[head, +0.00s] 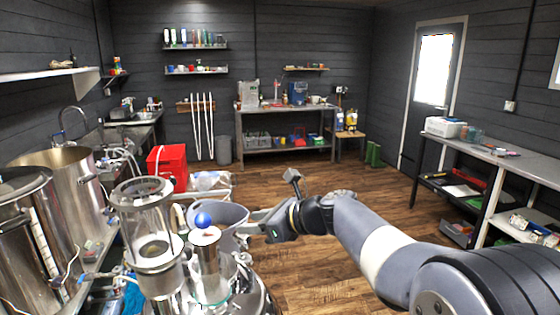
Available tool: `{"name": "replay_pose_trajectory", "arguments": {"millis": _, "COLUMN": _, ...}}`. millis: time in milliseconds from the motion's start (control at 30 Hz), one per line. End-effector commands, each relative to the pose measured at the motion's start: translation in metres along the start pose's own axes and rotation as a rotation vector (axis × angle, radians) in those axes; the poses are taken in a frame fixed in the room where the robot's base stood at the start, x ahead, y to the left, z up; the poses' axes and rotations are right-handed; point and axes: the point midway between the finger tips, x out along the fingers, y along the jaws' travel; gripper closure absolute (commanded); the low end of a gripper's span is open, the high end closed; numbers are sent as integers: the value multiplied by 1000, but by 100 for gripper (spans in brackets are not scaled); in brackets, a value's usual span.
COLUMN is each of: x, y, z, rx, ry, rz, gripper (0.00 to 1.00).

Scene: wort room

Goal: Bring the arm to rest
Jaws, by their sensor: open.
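My arm (385,250) reaches in from the lower right and is held out over the floor. My gripper (252,222) is at its end, pointing left, near the middle of the picture. It is open, and I see nothing held in it. The fingertips are small and partly blend with the grey bucket behind them. A camera-like block sticks up at the wrist.
Steel kettles (68,190) stand far left. A workbench (510,163) runs along the right.

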Motion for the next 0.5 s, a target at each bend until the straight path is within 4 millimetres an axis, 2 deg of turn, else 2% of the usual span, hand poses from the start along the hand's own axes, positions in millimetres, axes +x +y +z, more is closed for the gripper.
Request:
{"name": "replay_pose_trajectory", "arguments": {"millis": 33, "x": 2, "y": -4, "z": -14, "rx": 8, "ry": 3, "rz": -12, "gripper": 58}}
{"name": "replay_pose_trajectory", "arguments": {"millis": 500, "x": 9, "y": -34, "z": -102, "rx": 65, "ry": 6, "rz": -147, "gripper": 58}}
